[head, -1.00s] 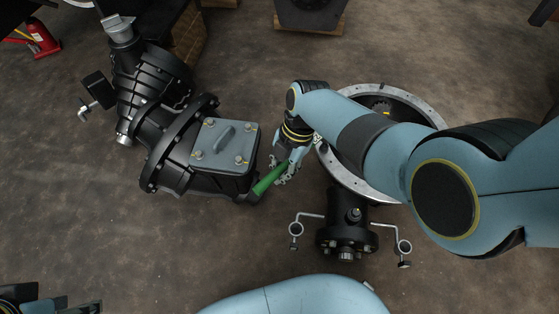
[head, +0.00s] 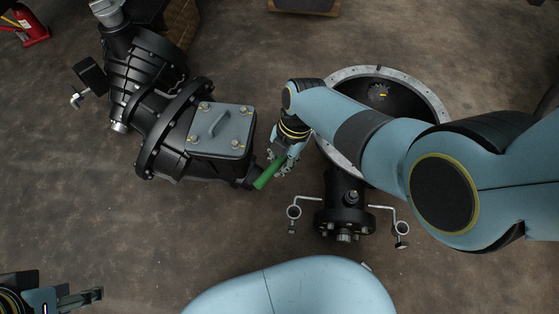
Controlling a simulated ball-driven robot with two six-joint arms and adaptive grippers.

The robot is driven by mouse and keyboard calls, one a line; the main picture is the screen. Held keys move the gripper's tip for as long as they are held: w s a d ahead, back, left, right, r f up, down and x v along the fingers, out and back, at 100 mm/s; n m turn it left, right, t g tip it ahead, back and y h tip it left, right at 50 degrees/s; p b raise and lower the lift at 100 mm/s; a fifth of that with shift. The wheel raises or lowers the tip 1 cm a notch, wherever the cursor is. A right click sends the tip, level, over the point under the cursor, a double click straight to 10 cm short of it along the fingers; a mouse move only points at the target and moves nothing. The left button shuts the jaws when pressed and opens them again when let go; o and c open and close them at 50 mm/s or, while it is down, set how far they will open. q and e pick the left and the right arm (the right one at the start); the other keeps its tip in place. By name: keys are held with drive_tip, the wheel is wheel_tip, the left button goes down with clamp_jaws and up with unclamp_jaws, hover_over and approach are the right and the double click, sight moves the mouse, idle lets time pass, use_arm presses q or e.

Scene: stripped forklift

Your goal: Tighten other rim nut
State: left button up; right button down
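The round housing with a pale metal rim (head: 432,92) lies on the floor right of centre. My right arm crosses over it and hides part of the rim; I cannot make out individual rim nuts. I cannot tell whether the tool touches anything. My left gripper (head: 80,298) is at the bottom left corner, partly cut off, with nothing visible in it.
A black axle or gearbox unit (head: 160,155) with a grey cover plate (head: 220,130) lies to the left, close to the green tool. A black flanged part with two side brackets (head: 345,218) sits below the rim. A red jack (head: 30,28) stands far left.

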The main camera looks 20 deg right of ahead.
drive_tip(key=shift+f, duration=0.1)
drive_tip(key=shift+f+b, duration=1)
drive_tip(key=shift+f, duration=0.25)
drive_tip(key=c, duration=1.4)
unclamp_jaws()
drive_tip(key=v, duration=1.2)
